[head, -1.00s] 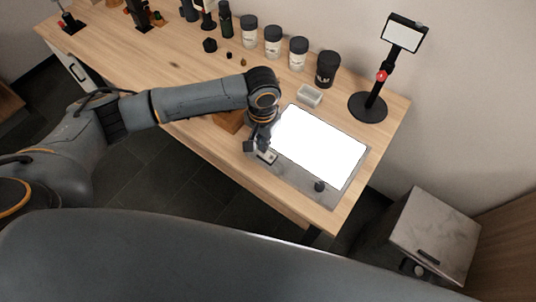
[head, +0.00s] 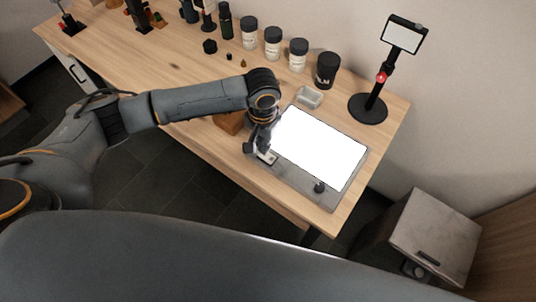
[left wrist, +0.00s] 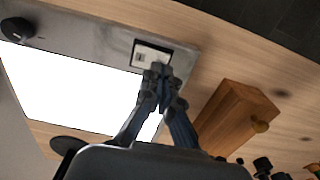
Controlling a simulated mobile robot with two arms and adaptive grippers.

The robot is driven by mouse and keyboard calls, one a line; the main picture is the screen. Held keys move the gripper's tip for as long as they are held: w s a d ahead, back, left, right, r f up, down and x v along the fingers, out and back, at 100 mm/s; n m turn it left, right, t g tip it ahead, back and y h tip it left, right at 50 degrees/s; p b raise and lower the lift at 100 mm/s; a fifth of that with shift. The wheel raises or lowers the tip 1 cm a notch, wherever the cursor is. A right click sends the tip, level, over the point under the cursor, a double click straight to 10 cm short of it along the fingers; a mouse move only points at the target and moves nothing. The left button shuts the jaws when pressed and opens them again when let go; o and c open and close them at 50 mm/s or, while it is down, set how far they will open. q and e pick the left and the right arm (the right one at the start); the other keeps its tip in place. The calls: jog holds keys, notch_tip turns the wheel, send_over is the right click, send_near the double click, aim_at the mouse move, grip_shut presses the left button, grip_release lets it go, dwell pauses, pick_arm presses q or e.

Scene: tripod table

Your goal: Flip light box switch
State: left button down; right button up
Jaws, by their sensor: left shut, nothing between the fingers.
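The light box (head: 331,193) lies on the wooden table with its white panel brightly lit. It also shows in the left wrist view (left wrist: 88,36). Its switch (left wrist: 150,56) is a pale rocker in a dark frame at one corner of the grey border; in the head view it shows partly beside my fingers (head: 269,158). My left gripper (head: 262,155) is shut and empty, with its fingertips at the switch's edge (left wrist: 158,70). I cannot tell whether they touch it. A black knob (head: 319,187) sits on the border's other end. My right gripper is not in view.
A wooden box with a knob (left wrist: 234,118) stands close beside my left gripper. A small clear tray (head: 309,97) and a black stand with a screen (head: 369,107) are behind the light box. Several jars line the back, including a black one (head: 327,70).

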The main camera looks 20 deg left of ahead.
pick_arm(q)
jog(key=shift+f, duration=1)
dwell(0.7)
notch_tip(320, 180, up, 7)
jog(key=p, duration=0.8)
dwell(0.6)
